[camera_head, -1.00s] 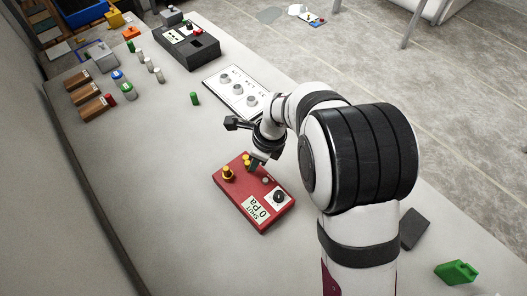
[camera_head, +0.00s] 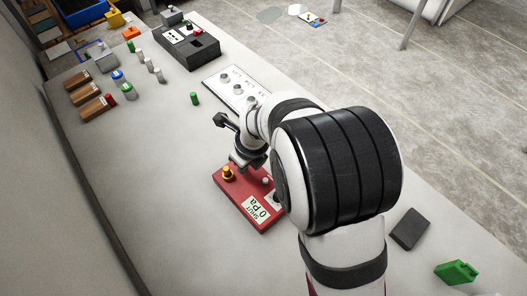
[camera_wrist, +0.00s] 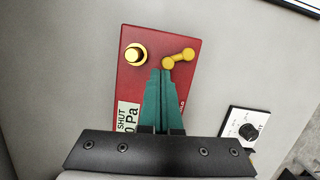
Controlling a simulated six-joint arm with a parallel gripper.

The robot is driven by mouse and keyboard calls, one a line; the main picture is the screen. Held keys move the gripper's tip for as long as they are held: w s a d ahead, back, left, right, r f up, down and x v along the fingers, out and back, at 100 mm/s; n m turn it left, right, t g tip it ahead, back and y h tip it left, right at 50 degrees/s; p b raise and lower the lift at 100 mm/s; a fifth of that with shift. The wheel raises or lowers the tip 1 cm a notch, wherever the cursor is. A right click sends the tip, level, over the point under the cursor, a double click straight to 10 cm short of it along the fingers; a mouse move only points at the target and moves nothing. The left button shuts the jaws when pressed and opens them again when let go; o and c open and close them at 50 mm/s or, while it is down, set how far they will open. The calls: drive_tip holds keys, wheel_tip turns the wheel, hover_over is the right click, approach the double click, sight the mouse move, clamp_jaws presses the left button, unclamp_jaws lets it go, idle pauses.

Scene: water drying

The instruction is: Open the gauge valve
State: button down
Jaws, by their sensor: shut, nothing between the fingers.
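The red gauge box (camera_head: 229,189) lies on the table below my gripper. Its white label (camera_head: 262,209) reads "SHUT" and "0 Pa". A round yellow knob (camera_head: 228,173) stands on the box, and it also shows in the wrist view (camera_wrist: 133,54). A yellow lever-like handle (camera_wrist: 179,58) with rounded ends is beside it on the box; my arm hides it in the head view. My gripper (camera_wrist: 162,72) has its green fingers shut with nothing between them. Their tips are at the handle's near left end; I cannot tell whether they touch.
A black dial on a white plate (camera_wrist: 247,129) is right of the red box. A white panel with several round knobs (camera_head: 236,89) and a small green cylinder (camera_head: 194,98) lie behind. A dark block (camera_head: 410,233) and a green object (camera_head: 457,272) are at right.

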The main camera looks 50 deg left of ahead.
sight(252, 192)
drive_tip(key=shift+s+a, duration=0.25)
idle(0.3)
drive_tip(key=shift+w+a, duration=0.4)
drive_tip(key=shift+w, duration=0.3)
drive_tip(key=d, duration=0.1)
drive_tip(key=s+d+r, duration=0.1)
drive_tip(key=d, duration=0.2)
drive_tip(key=shift+s+r, duration=0.15)
drive_tip(key=shift+s, duration=0.15)
drive_tip(key=v, duration=0.8)
drive_tip(key=shift+s+r, duration=0.3)
drive_tip(key=shift+s, duration=0.2)
